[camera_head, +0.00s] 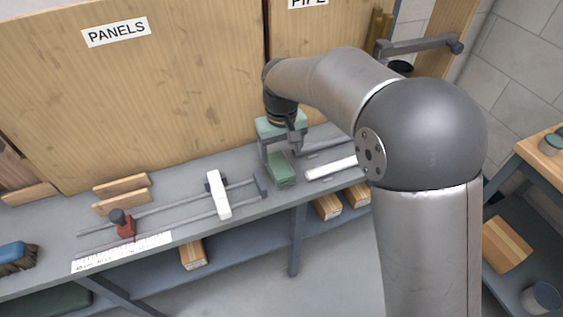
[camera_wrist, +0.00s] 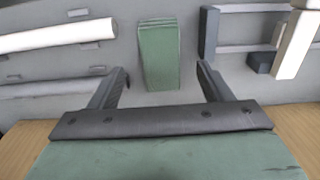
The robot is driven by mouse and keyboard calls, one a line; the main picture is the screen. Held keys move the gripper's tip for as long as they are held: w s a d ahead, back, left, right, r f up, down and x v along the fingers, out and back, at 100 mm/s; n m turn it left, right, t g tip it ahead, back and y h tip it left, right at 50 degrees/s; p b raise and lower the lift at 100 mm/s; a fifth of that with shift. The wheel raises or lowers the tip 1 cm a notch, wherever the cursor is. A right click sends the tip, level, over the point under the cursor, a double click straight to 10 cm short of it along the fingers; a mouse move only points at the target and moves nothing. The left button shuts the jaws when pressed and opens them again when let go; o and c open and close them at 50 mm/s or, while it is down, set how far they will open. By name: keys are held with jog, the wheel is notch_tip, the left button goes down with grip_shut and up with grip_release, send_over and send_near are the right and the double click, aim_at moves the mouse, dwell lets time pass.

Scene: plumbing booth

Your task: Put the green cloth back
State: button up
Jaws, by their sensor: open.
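The green cloth (camera_head: 281,172) is a folded rectangular stack lying on the grey bench top, just below my gripper (camera_head: 281,154). In the wrist view the cloth (camera_wrist: 158,52) shows as a layered green block, beyond and between the two dark fingertips of my gripper (camera_wrist: 164,74). The fingers are spread wider than the cloth, with a gap on each side, and hold nothing. I cannot tell how far the fingertips are above the bench. The gripper's housing is also green.
A white pipe (camera_head: 331,168) lies right of the cloth. A bar clamp (camera_head: 125,226) and a white block (camera_head: 218,195) across rails stand to its left. A PANELS-labelled wooden board (camera_head: 150,100) rises behind. A brush (camera_head: 17,256) lies far left. Wood blocks (camera_head: 328,207) sit on the lower shelf.

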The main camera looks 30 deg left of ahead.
aim_at(282, 168)
notch_tip(282, 168, up, 5)
jog(key=shift+f, duration=0.1)
jog(key=w+d+r+m, duration=0.1)
jog(key=d+m, duration=0.2)
jog(key=d, duration=1)
jog(key=d+r+m, duration=0.2)
jog(key=d, duration=1.2)
jog(key=s+d+f+m, duration=0.2)
jog(key=s+d+m, duration=0.1)
jog(key=s+d, duration=0.4)
jog(key=s+d+f+m, duration=0.2)
jog(key=s+d+m, duration=0.1)
jog(key=s+d, duration=0.4)
jog(key=d, duration=0.3)
jog(key=shift+d+f, duration=0.15)
jog(key=shift+f, duration=0.25)
